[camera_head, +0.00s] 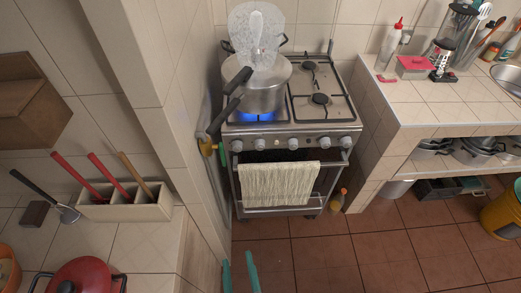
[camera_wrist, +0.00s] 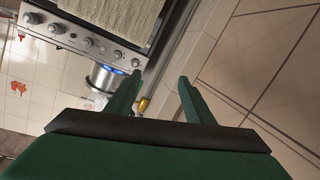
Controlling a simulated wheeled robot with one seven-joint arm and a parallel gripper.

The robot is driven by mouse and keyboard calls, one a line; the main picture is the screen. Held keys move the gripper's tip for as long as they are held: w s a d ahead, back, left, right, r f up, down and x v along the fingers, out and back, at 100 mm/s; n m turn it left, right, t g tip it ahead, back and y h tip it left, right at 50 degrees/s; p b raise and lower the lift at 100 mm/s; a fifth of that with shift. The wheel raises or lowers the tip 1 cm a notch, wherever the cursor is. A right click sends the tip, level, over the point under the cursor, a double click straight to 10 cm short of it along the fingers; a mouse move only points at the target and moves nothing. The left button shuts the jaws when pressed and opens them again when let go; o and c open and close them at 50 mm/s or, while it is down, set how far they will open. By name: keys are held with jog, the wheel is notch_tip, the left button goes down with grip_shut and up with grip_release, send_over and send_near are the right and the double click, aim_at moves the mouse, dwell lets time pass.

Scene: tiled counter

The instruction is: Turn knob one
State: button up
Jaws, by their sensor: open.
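The stove (camera_head: 275,130) has a row of several round knobs on its front panel. The leftmost knob (camera_head: 237,146) is below a lit burner, and the rightmost is at the right (camera_head: 345,141). No label shows which is knob one. In the wrist view, the picture is turned over, and the knob at the row's right end (camera_wrist: 135,62) lies close to the blue flame. My gripper (camera_head: 238,259) is low in front of the stove, below and apart from the knobs. Its two green fingers are spread in the wrist view (camera_wrist: 156,84), with nothing between them.
A cream towel (camera_head: 277,182) hangs on the oven door handle. Side walls and a tiled counter (camera_head: 455,100) flank the stove. The floor (camera_head: 330,250) in front is clear.

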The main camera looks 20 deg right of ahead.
jog(key=w+d+n+h, duration=0.2)
jog(key=w+d, duration=0.3)
jog(key=w, duration=0.8)
jog(key=n+h, duration=0.2)
jog(key=h, duration=0.1)
send_near(260, 149)
jog(key=x, duration=0.9)
